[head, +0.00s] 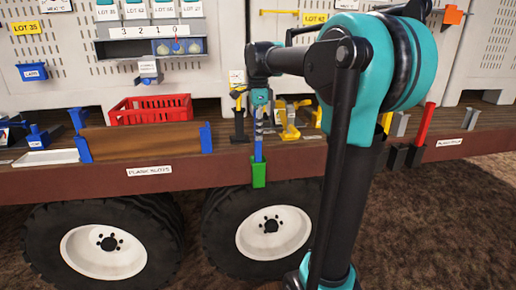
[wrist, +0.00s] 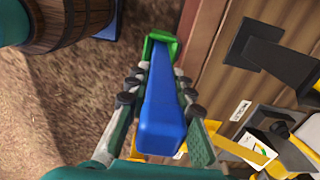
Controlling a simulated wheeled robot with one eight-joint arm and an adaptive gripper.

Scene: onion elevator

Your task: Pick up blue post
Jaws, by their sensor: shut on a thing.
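The blue post (head: 258,149) stands upright at the front edge of the trailer bed, its lower end in a green socket (head: 259,174). In the wrist view the blue post (wrist: 163,112) runs between the fingers towards the green socket (wrist: 176,47). My gripper (head: 259,122) comes down from above and is shut on the post; in the wrist view my gripper (wrist: 157,88) has a finger on each side of it. The post's upper part is partly hidden by the gripper in the head view.
A brown plank (head: 145,140) lies between blue uprights at the left. A red crate (head: 150,109) stands behind it. Yellow clamps (head: 288,122) and a black stand (head: 239,120) are close by the gripper. A red post (head: 424,124) stands at the right. Wheels are below.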

